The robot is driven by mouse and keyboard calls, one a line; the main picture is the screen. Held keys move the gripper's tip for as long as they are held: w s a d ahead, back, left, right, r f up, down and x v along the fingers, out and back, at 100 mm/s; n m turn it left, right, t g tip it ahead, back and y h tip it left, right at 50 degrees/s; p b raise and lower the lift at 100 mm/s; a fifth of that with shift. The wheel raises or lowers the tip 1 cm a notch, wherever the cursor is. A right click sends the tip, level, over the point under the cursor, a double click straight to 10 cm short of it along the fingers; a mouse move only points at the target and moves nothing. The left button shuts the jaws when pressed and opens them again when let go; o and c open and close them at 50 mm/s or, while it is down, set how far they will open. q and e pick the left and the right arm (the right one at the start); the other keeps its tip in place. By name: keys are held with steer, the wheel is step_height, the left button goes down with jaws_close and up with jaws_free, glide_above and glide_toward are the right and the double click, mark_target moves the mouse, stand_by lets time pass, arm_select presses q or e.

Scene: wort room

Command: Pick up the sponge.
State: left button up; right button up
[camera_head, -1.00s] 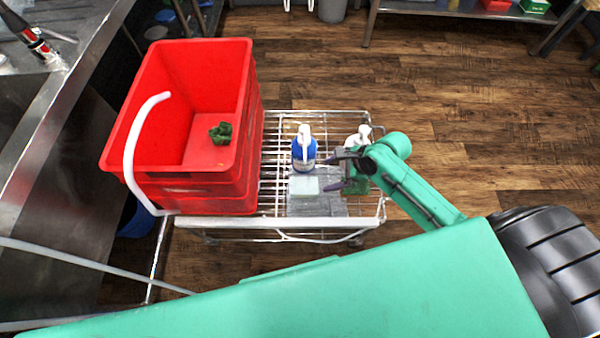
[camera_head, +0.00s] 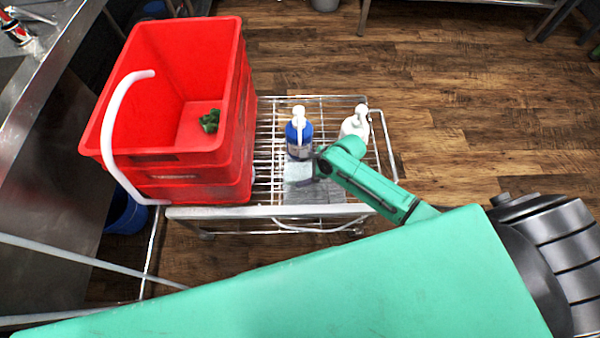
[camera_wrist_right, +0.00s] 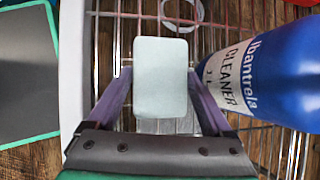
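The sponge (camera_head: 298,172) is a small pale grey-green block lying on the wire cart beside the blue bottle. It fills the middle of the right wrist view (camera_wrist_right: 161,60). My right gripper (camera_head: 312,168) is at the sponge's right side in the head view. In the right wrist view my right gripper (camera_wrist_right: 158,78) is open, with one purple finger on each side of the sponge. Small gaps seem to show near the fingertips, and I cannot tell whether either finger touches it. My left gripper is not in view.
A blue cleaner bottle (camera_head: 299,137) stands close behind the sponge, just right of my fingers in the wrist view (camera_wrist_right: 275,70). A white pump bottle (camera_head: 354,124) is farther right. A large red crate (camera_head: 200,185) with a white handle fills the cart's left side.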

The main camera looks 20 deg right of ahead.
mark_target(305, 174)
steer(key=c, duration=0.4)
steer(key=shift+s+r, duration=0.1)
steer(key=shift+r, duration=0.1)
steer(key=shift+c, duration=0.2)
steer(key=r+p, duration=0.1)
steer(key=r, duration=0.1)
steer(key=r+p, duration=0.1)
steer(key=r, duration=0.1)
steer(key=s+r+p, duration=0.1)
steer(key=r, duration=0.1)
steer(key=shift+d+r, duration=0.3)
steer(key=shift+r, duration=0.1)
steer(key=s+d+p, duration=0.1)
steer(key=s+d, duration=0.2)
steer(key=s, duration=0.2)
steer(key=s+d+p, duration=0.1)
steer(key=s+d, duration=0.2)
steer(key=s, duration=0.2)
steer(key=s+d+p, duration=0.1)
steer(key=s+d, duration=0.2)
steer(key=s, duration=0.2)
steer(key=shift+s+d, duration=0.1)
steer(key=shift+s, duration=0.1)
steer(key=shift+s+d+f, duration=0.1)
steer(key=shift+s+d, duration=0.1)
steer(key=shift+s, duration=0.1)
